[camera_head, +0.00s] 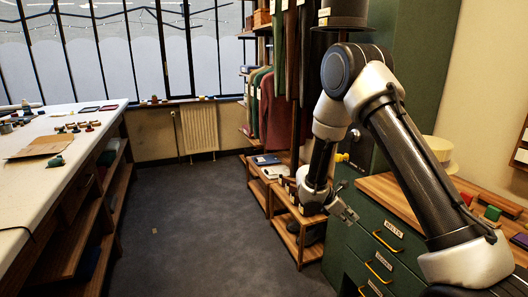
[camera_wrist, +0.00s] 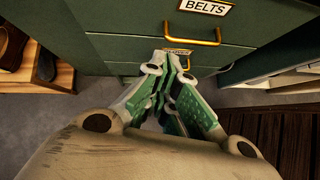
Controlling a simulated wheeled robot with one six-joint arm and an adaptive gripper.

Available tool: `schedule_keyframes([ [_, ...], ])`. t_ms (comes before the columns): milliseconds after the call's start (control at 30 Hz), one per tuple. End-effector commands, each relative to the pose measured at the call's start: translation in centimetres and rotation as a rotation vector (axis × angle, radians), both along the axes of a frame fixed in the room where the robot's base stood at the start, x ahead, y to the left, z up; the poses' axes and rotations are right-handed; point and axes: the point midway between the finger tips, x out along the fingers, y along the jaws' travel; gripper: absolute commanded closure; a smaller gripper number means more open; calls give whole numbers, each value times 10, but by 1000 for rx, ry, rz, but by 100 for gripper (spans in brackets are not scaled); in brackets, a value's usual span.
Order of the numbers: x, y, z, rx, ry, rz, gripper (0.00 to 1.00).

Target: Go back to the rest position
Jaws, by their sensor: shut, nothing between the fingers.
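My gripper (camera_head: 345,212) hangs at the end of my bent arm in the head view, in front of the green drawer cabinet (camera_head: 345,246) and beside the low wooden shelf. In the wrist view my gripper (camera_wrist: 167,62) points toward the cabinet's drawer fronts (camera_wrist: 125,50), below the drawer labelled BELTS. Its fingers are together and hold nothing. A brass handle (camera_wrist: 200,41) shows just beyond the fingertips. I cannot tell the exact gap between the fingertips and the cabinet.
A long white-topped table (camera_head: 75,133) with small items stands at the left. A clothes rack (camera_head: 278,105) and low wooden shelf (camera_head: 300,228) are left of the cabinet. A wooden counter (camera_head: 385,186) tops the drawers.

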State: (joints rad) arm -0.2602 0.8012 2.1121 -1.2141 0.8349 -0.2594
Motion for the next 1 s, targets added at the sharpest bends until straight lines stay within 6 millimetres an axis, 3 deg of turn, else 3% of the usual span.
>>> schedule_keyframes([
  [100,-47,-15,22,22,-43,-232,100],
  [433,-150,-30,135,187,-268,-815,100],
  [700,-240,-18,214,450,-455,-1236,100],
  [1000,-308,-3,274,801,-656,-1452,100],
])
